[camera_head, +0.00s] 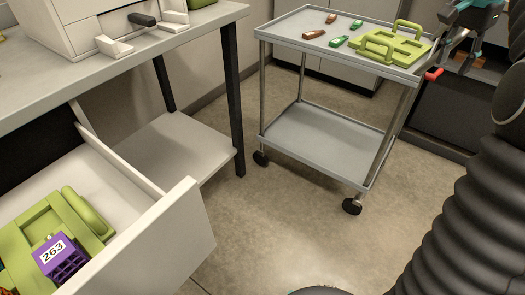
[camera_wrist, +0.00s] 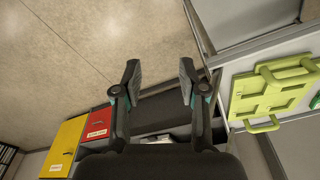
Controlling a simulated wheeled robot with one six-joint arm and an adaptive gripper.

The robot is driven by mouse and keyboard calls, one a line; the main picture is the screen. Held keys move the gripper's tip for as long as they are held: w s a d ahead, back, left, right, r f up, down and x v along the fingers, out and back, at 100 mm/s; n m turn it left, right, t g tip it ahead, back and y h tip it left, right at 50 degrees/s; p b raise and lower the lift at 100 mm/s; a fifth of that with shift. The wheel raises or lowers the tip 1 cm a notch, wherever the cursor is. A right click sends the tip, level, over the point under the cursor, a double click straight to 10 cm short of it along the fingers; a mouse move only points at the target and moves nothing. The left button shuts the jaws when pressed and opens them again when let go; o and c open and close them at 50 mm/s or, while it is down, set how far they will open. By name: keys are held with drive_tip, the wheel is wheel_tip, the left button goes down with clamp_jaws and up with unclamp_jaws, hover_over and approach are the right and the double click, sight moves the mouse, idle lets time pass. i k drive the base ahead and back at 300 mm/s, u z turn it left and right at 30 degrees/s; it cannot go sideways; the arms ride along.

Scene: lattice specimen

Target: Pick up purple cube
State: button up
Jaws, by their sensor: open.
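The purple cube (camera_head: 62,258) is an open lattice block with a white label reading 263. It sits in a green holder (camera_head: 22,240) inside the open white drawer (camera_head: 150,240) at the lower left of the head view; the frame edge cuts off part of the holder. My gripper (camera_wrist: 161,78) is open and empty in the wrist view, its two dark fingers apart above the floor. In the head view it is partly seen at the upper right, by the cart and far from the cube. The cube is not visible in the wrist view.
A grey two-shelf cart (camera_head: 325,155) holds a green tray with handles (camera_head: 390,45) and several small red and green pieces. A desk (camera_head: 130,65) stands over the drawer. A yellow box (camera_wrist: 65,140) and a red box (camera_wrist: 98,118) show below. Floor between drawer and cart is clear.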

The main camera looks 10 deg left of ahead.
sight(60, 258)
drive_tip(key=z, duration=0.95)
drive_tip(key=k, duration=2.35)
drive_tip(key=u, duration=1.75)
drive_tip(key=i, duration=0.5)
drive_tip(key=u, duration=0.05)
